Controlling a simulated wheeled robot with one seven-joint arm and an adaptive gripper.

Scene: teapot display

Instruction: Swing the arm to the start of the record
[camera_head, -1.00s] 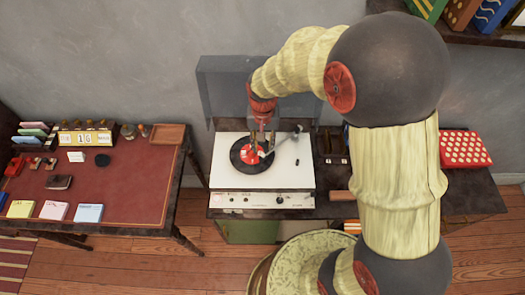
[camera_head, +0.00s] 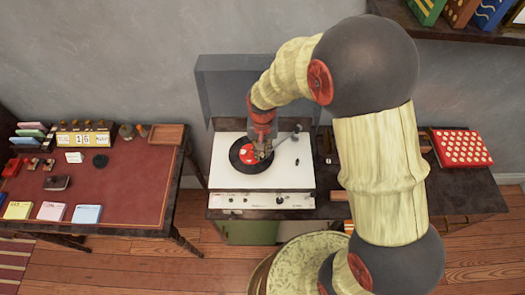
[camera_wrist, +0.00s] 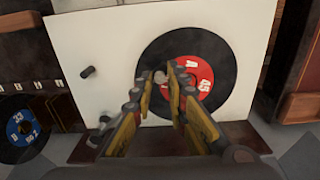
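The record player (camera_head: 225,180) has a white deck with a black record (camera_head: 240,166) with a red label on its left part. The wrist view shows the record (camera_wrist: 210,50) at upper right, its label reading "A" and "45". The tonearm (camera_head: 284,141) runs from its pivot at the back right of the deck toward my gripper (camera_head: 263,154). In the wrist view my gripper (camera_wrist: 162,80) has its fingers apart, over the record's edge. A small pale piece, seemingly the tonearm's head (camera_wrist: 160,77), shows between the fingertips; contact is unclear.
The raised dust cover (camera_head: 222,88) stands behind the deck. A small black knob (camera_head: 297,162) is on the deck's right; it also shows in the wrist view (camera_wrist: 88,72). A red-topped desk (camera_head: 120,195) stands left, and a red spotted box (camera_head: 462,148) lies right.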

